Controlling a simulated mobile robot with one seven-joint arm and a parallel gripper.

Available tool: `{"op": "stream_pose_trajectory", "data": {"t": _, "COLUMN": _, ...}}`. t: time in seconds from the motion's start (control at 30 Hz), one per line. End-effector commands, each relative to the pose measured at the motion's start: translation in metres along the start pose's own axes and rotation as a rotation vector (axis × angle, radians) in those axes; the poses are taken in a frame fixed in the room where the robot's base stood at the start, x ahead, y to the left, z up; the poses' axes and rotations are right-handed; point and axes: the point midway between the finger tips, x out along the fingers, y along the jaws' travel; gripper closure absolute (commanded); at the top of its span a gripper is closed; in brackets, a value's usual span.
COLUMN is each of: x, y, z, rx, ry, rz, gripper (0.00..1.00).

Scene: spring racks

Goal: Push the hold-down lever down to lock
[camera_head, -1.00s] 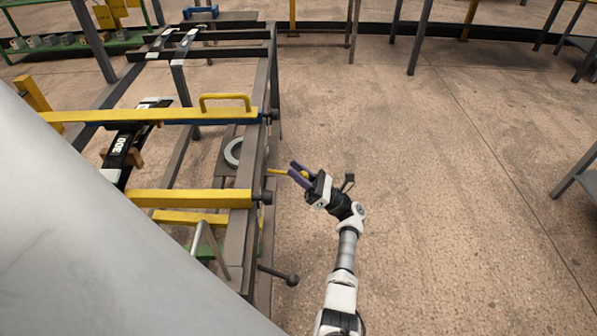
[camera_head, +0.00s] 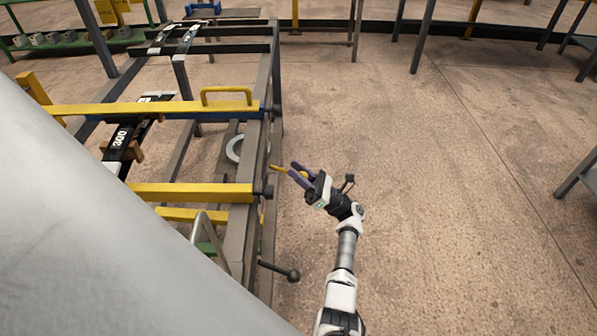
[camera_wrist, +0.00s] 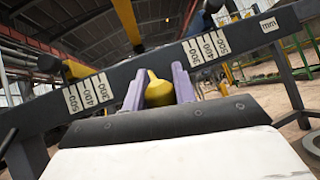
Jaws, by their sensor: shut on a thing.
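The yellow hold-down lever (camera_head: 276,168) sticks out from the right side of the rack in the head view. My gripper (camera_head: 297,171), with purple fingers, is shut on its outer end. In the wrist view, the lever's rounded yellow end (camera_wrist: 159,92) sits between the two purple fingers of my gripper (camera_wrist: 158,85). The lever slopes slightly down toward my gripper. Its inner end at the rack is hard to make out.
The steel rack (camera_head: 262,130) with yellow crossbars (camera_head: 190,193) fills the left. A dark ball-ended handle (camera_head: 293,275) sticks out lower down. In the wrist view, a dark beam with scales (camera_wrist: 205,47) crosses behind the lever. The floor (camera_head: 450,200) to the right is clear.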

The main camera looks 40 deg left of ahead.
Motion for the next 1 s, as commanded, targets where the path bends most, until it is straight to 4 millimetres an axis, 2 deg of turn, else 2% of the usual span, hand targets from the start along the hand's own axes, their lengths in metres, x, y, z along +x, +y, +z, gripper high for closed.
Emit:
{"op": "stream_pose_trajectory", "data": {"t": 0.03, "x": -0.0043, "y": -0.0009, "z": -0.0091, "rx": 0.009, "ry": 0.013, "rz": -0.013, "gripper": 1.0}}
{"op": "stream_pose_trajectory", "data": {"t": 0.6, "x": -0.0038, "y": -0.0007, "z": -0.0095, "rx": 0.009, "ry": 0.014, "rz": -0.012, "gripper": 1.0}}
{"op": "stream_pose_trajectory", "data": {"t": 0.63, "x": -0.0038, "y": -0.0007, "z": -0.0095, "rx": 0.009, "ry": 0.014, "rz": -0.012, "gripper": 0.71}}
{"op": "stream_pose_trajectory", "data": {"t": 0.7, "x": -0.0035, "y": -0.0006, "z": -0.009, "rx": 0.01, "ry": 0.012, "rz": -0.011, "gripper": 0.61}}
{"op": "stream_pose_trajectory", "data": {"t": 0.8, "x": -0.0025, "y": -0.0005, "z": -0.0069, "rx": 0.007, "ry": 0.011, "rz": -0.008, "gripper": 0.52}}
{"op": "stream_pose_trajectory", "data": {"t": 1.0, "x": -0.0014, "y": -0.0003, "z": -0.0044, "rx": 0.004, "ry": 0.009, "rz": -0.004, "gripper": 0.52}}
